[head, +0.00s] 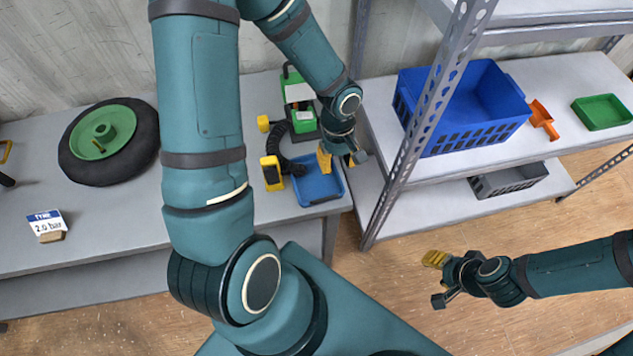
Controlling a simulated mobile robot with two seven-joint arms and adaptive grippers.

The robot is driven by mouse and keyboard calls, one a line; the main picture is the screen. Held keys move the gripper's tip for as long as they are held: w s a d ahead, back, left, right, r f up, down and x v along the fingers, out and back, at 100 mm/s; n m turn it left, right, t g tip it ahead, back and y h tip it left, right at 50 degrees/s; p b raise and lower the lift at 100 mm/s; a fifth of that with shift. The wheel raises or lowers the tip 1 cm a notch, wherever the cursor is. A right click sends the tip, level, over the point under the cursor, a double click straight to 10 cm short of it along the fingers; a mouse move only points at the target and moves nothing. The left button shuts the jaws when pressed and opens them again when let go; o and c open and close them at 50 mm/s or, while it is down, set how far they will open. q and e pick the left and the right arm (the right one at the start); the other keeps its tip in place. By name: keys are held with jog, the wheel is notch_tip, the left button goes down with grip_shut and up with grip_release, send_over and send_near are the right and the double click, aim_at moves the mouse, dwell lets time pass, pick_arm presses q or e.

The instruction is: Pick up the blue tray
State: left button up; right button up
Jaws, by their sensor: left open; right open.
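The blue tray (316,187) is a small shallow tray near the right front corner of the grey workbench. My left gripper (339,164) hangs over the tray's upper right part, jaws open; one yellow finger covers part of the tray. I cannot tell whether it touches the rim. My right gripper (436,280) is open and empty, above the wooden floor, well right of the bench.
A green device (302,121) with a black hose and yellow parts (272,172) stands beside the tray. A shelf post (425,125) rises right; the shelf holds a blue crate (480,139), orange scoop (542,117) and green tray (602,112).

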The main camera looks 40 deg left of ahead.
aim_at(337, 175)
pick_arm(q)
notch_tip(337, 175, down, 5)
jog(key=shift+s+d+f+b, duration=0.1)
jog(key=shift+f+b, duration=0.05)
jog(key=shift+b, duration=0.5)
grip_shut()
